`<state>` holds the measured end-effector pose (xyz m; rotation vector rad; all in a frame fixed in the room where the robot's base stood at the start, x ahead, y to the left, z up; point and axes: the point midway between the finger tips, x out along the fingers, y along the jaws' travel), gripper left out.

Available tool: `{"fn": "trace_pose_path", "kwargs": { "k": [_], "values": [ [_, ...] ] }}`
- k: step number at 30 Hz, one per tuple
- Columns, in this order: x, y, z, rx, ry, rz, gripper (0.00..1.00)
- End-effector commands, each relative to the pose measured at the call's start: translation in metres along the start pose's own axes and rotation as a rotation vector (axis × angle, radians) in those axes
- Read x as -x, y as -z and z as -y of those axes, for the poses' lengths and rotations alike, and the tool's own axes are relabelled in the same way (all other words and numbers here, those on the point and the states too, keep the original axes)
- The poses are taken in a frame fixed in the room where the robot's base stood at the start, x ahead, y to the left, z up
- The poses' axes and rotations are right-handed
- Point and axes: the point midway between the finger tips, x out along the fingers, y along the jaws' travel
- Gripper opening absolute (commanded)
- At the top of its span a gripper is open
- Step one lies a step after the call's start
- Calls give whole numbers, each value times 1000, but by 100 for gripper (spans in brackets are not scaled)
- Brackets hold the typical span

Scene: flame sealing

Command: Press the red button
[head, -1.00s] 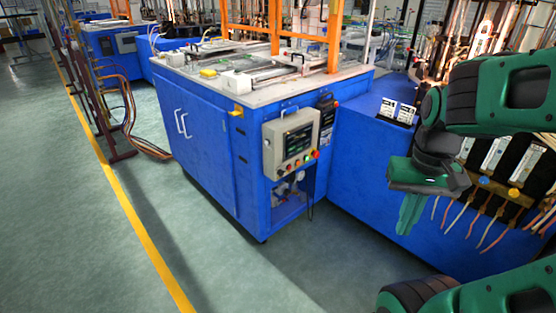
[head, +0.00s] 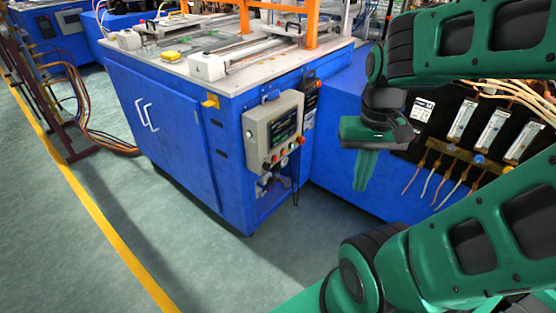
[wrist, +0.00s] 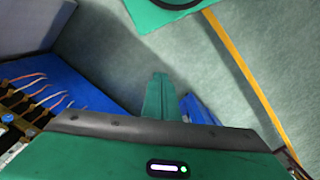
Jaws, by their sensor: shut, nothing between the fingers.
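A grey control box (head: 272,130) with a dark screen hangs on the front corner of the blue machine. Below its screen is a row of small buttons; one red button (head: 301,140) is at the right end, and a reddish one (head: 266,166) is at the left end. Another small red button (head: 318,85) shows on a black box behind it. My gripper (head: 360,187) is green, shut and empty, pointing down to the right of the control box and apart from it. In the wrist view the shut fingers (wrist: 158,95) point toward the floor; no button shows there.
The blue machine (head: 180,140) has a pale top with an orange frame (head: 280,10). A blue bench with a connector panel (head: 475,135) and coloured wires stands at the right. Green floor (head: 170,230) with a yellow line (head: 105,228) is free at the front left.

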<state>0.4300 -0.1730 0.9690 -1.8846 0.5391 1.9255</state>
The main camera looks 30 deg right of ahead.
Motion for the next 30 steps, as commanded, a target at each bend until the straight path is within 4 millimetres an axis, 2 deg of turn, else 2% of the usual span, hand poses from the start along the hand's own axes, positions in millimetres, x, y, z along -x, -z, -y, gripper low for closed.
{"fn": "trace_pose_path", "kwargs": {
  "k": [2, 4, 8, 14, 21, 30],
  "values": [
    [4, -7, -5, 0, 5, -11, 0],
    [3, -2, -5, -6, 3, -23, 0],
    [-6, 29, 3, -27, -12, -66, 0],
    [-32, 108, 21, -82, -17, -183, 0],
    [-78, 197, 50, -153, 33, -320, 0],
    [-150, 288, 91, -270, 167, -465, 0]
  ]
}}
